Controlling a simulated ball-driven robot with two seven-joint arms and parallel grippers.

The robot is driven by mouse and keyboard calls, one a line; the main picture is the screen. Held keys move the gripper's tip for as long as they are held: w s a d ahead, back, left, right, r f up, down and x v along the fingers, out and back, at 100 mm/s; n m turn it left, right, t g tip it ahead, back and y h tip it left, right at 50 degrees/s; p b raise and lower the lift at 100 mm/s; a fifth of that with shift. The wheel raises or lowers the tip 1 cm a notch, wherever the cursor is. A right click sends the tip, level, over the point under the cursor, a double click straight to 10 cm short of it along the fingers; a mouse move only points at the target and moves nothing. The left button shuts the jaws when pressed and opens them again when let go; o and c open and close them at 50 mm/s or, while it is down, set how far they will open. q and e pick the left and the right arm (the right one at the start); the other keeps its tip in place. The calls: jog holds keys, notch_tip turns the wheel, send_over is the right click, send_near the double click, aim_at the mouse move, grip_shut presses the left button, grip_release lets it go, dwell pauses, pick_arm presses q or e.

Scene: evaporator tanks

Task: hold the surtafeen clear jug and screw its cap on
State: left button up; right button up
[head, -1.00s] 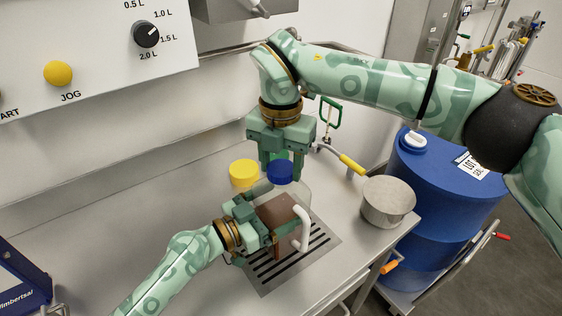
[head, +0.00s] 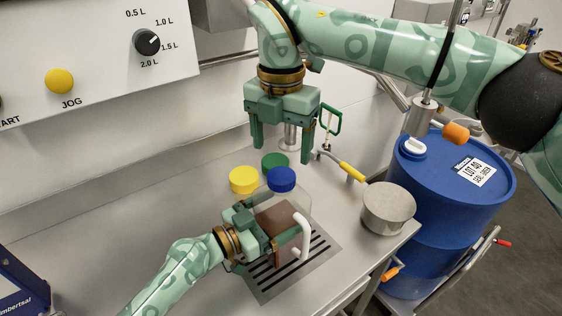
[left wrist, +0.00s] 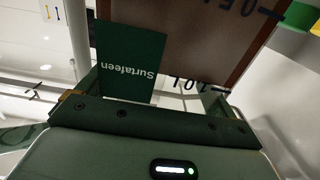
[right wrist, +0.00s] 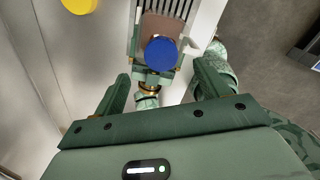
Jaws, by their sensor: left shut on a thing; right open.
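The clear jug (head: 300,200) stands over the slotted drain plate, with brown liquid and a white handle (head: 302,236). Its green "Surtafeen" label (left wrist: 128,66) shows in the left wrist view. My left gripper (head: 272,228) is shut on the jug's body from the left. The blue cap (head: 281,179) sits at the jug's mouth; how tightly it is seated I cannot tell. It also shows in the right wrist view (right wrist: 161,53). My right gripper (head: 283,147) is open and empty, above and apart from the blue cap.
A yellow cap (head: 244,180) and a green cap (head: 274,161) are behind the jug. A steel pot (head: 389,207) stands at the bench's right edge, near a yellow-handled tap (head: 352,172). A blue drum (head: 440,220) is beyond.

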notch_tip(320, 180, up, 5)
jog(key=shift+r, duration=0.2)
pick_arm(q)
jog(key=o, duration=1.6)
jog(key=shift+c, duration=0.2)
pick_arm(e)
jog(key=f+b, duration=0.1)
jog(key=f, duration=0.1)
jog(key=w+f+b, duration=0.1)
jog(key=f+b, duration=0.1)
jog(key=shift+f, duration=0.35)
pick_arm(q)
jog(key=v, duration=1.6)
jog(key=shift+s+a, duration=0.1)
jog(key=shift+a, duration=0.05)
